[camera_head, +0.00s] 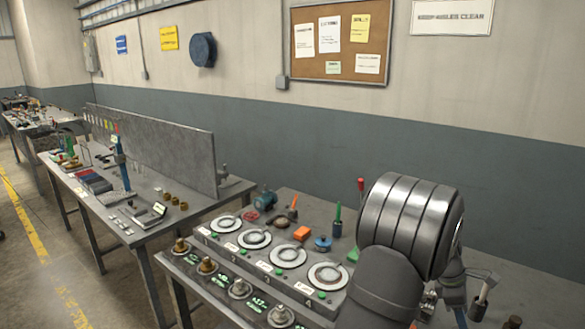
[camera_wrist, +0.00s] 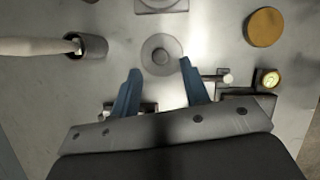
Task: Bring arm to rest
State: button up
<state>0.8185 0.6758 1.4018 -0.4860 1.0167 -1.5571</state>
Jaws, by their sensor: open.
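My arm's large silver joint (camera_head: 410,225) stands at the right of the head view, over the near bench. In the wrist view my gripper (camera_wrist: 160,67) has its two blue fingers spread apart with nothing between them. A round grey disc with a raised centre (camera_wrist: 159,55) lies on the grey surface just beyond the fingertips. I cannot tell the height of the fingers above it.
The near bench carries several round white-rimmed plates (camera_head: 288,256), an orange block (camera_head: 301,232) and a blue knobbed piece (camera_head: 322,243). Brass and silver knobbed pieces (camera_head: 207,265) line its front.

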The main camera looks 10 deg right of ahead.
jog(key=x, duration=0.3)
jog(key=shift+s+d+f, duration=0.1)
jog(key=shift+d+f, duration=0.05)
jog(key=shift+f, duration=0.2)
jog(key=shift+d, duration=0.15)
jog(key=shift+r, duration=1.75)
jog(key=shift+f, duration=0.1)
